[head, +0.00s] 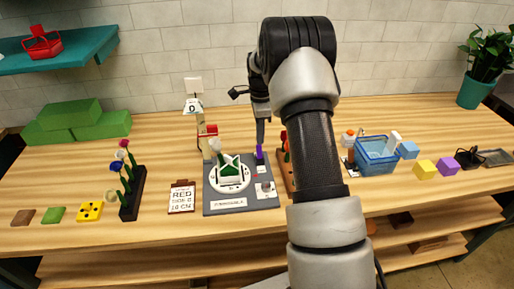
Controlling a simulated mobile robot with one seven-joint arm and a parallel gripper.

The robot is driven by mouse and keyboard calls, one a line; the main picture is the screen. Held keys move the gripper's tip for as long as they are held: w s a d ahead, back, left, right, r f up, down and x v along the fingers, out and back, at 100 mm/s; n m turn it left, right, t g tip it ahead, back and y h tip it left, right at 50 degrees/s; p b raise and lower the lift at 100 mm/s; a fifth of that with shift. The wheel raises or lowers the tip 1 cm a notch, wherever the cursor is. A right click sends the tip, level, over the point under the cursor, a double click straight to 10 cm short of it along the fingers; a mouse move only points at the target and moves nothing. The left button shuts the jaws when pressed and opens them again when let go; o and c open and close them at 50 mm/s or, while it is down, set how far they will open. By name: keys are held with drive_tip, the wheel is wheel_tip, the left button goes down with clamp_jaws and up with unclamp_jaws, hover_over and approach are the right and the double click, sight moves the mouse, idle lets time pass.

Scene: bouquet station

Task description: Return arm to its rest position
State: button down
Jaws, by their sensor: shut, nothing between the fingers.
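My arm rises through the middle of the head view and bends over toward the back of the table. My gripper (261,133) points down above the back of the grey station board (212,203). Its fingers look closed together, with nothing seen between them. On the board, a white round dish (229,186) carries a white and green holder with a pale flower. A small purple item (259,154) stands just below the fingertips; I cannot tell whether they touch. My arm hides part of the table to the right of the board.
A black rack (132,203) with several flowers stands left, near an order card (181,198). A blue bin (375,155), blue, yellow and purple cubes (448,166) and a potted plant (484,70) are right. Green blocks (72,128) lie back left, under a teal shelf (60,55).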

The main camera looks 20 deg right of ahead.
drive_tip(key=s+a+r+n+t, duration=0.1)
drive_tip(key=s+a+r+n, duration=0.5)
drive_tip(key=r, duration=0.5)
drive_tip(key=s+a+r+n+t, duration=0.2)
drive_tip(key=s+r+n, duration=0.2)
drive_tip(key=s+r, duration=0.6)
drive_tip(key=s+a+r+n+t, duration=0.1)
drive_tip(key=s+a+n, duration=0.1)
drive_tip(key=s+n, duration=0.3)
drive_tip(key=s+a+r+n+t, duration=0.1)
drive_tip(key=s+n, duration=0.4)
drive_tip(key=s, duration=0.8)
drive_tip(key=shift+s+a+t, duration=0.2)
drive_tip(key=shift+a+t, duration=0.1)
drive_tip(key=shift+a, duration=0.4)
